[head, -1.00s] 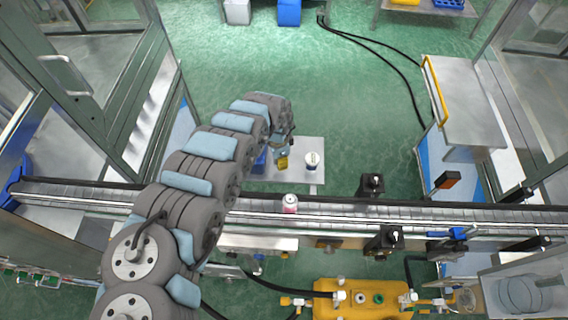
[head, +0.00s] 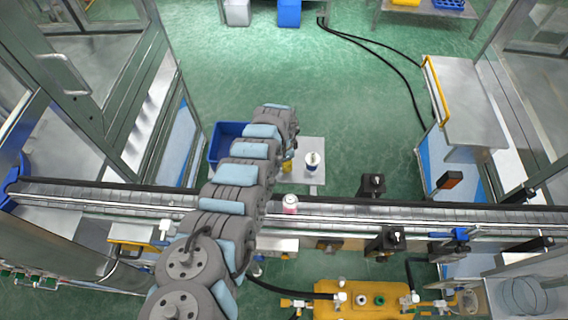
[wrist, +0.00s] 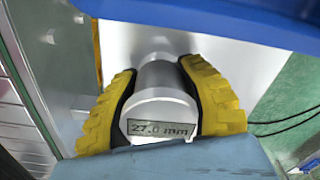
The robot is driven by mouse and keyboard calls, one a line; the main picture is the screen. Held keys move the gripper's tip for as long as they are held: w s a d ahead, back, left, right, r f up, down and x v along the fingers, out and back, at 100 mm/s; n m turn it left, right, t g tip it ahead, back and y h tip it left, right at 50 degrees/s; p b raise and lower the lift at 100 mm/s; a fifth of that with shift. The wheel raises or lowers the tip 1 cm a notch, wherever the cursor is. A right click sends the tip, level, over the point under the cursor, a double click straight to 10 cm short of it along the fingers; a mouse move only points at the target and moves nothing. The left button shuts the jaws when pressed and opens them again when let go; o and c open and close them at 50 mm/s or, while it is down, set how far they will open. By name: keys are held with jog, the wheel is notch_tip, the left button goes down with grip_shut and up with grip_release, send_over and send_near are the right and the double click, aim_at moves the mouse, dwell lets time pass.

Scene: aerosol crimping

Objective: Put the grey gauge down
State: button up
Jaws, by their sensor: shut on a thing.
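The grey gauge (wrist: 157,98) is a smooth cylinder with a label reading 27.0 mm. In the wrist view my gripper (wrist: 158,85) has its yellow ridged fingers closed on both sides of it. A pale surface lies behind the gauge; I cannot tell whether the gauge touches it. In the head view my gripper (head: 287,166) is partly hidden by my arm, over the left part of a light plate (head: 313,147) beyond the conveyor. The gauge cannot be made out there.
A white cup (head: 312,162) stands on the plate, right of my gripper. A blue bin (head: 222,142) is left of my arm. A yellow machine (head: 362,300) is at the front.

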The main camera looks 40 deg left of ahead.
jog(key=shift+f, duration=0.45)
jog(key=shift+f, duration=0.15)
jog(key=o, duration=1.2)
notch_tip(320, 180, up, 12)
jog(key=shift+s+a+f+p, duration=0.1)
jog(key=shift+a+f+p, duration=0.1)
jog(key=shift+p, duration=0.45)
jog(key=shift+s+d+r, duration=0.1)
jog(key=shift+r, duration=0.3)
